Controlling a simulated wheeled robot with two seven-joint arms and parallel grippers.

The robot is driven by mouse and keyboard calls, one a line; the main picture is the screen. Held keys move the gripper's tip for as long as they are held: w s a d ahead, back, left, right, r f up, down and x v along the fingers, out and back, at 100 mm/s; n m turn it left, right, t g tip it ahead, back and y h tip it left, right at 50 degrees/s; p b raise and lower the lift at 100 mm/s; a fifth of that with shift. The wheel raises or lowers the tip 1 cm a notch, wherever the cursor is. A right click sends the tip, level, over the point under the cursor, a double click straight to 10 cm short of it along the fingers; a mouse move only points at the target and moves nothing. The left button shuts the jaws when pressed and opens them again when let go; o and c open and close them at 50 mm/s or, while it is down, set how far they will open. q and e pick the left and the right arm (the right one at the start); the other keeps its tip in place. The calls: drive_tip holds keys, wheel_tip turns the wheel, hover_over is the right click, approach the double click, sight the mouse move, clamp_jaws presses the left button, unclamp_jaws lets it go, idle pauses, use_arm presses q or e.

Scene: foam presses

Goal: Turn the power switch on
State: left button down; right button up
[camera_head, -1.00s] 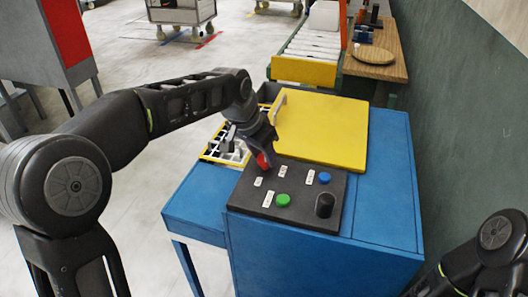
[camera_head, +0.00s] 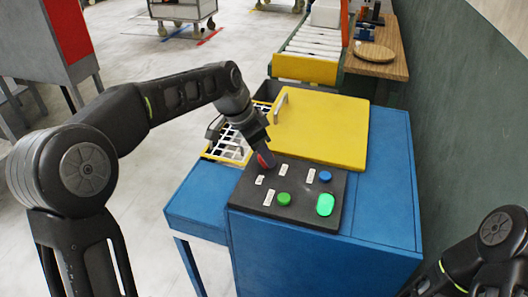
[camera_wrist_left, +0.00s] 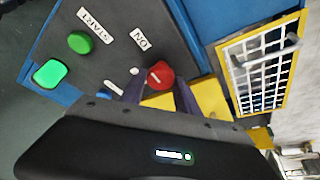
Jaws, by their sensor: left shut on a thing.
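The power switch is a red round knob (camera_head: 265,160) at the far left corner of the black control panel (camera_head: 300,218). My left gripper (camera_head: 264,155) reaches down over it and is shut on it. In the left wrist view the red knob (camera_wrist_left: 160,74) shows between the two fingertips, with a light mark on its face and an ON label (camera_wrist_left: 140,39) beside it. The lamp (camera_head: 325,205) at the panel's near right corner glows bright green. My right gripper is out of view; only part of that arm shows at lower right.
The panel also holds a green button (camera_head: 284,199), labelled START, and a blue button (camera_head: 325,176). Behind it lies a yellow lid (camera_head: 320,130) with a handle on the blue machine (camera_head: 390,190). A yellow-framed white grid (camera_head: 228,145) sits at its left.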

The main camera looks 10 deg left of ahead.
sight(254, 170)
use_arm(q)
drive_tip(key=c, duration=0.9)
unclamp_jaws()
drive_tip(key=shift+r, duration=0.15)
drive_tip(key=v, duration=0.7)
drive_tip(key=shift+r, duration=0.3)
drive_tip(key=shift+s+a, duration=0.1)
